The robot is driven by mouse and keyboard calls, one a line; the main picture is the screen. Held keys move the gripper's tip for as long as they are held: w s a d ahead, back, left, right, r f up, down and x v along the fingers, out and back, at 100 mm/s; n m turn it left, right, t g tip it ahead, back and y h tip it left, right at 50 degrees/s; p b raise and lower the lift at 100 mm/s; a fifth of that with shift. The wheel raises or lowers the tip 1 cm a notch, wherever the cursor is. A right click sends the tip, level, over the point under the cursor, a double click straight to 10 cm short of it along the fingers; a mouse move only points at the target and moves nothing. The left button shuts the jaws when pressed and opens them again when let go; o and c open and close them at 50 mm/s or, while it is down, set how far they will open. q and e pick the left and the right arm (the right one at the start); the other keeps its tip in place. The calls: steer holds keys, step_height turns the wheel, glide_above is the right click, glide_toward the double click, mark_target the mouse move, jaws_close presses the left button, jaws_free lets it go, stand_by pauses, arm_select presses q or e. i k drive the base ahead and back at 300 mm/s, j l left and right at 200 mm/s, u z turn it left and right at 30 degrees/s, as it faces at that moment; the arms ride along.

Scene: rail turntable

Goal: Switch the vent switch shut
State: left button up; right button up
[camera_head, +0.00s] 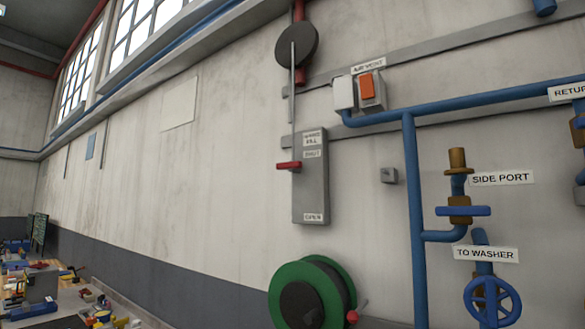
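The vent switch (366,86) is an orange rocker on a small grey box high on the wall, under a tilted label (369,66) that seems to read AIR VENT. A pale cover or box (343,93) sits just left of it, touching or nearly so. Any open or shut marking on the switch is too small to read, so I cannot tell its position. Neither of my grippers is in view.
A tall grey panel (311,195) with a red handle (289,166) is below left. Blue pipes (412,210) and a blue-handled valve (462,211) are to the right. A green reel (310,290) stands below. A cluttered bench (60,300) is far left.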

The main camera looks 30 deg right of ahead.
mark_target(367, 82)
steer(key=z, duration=1.3)
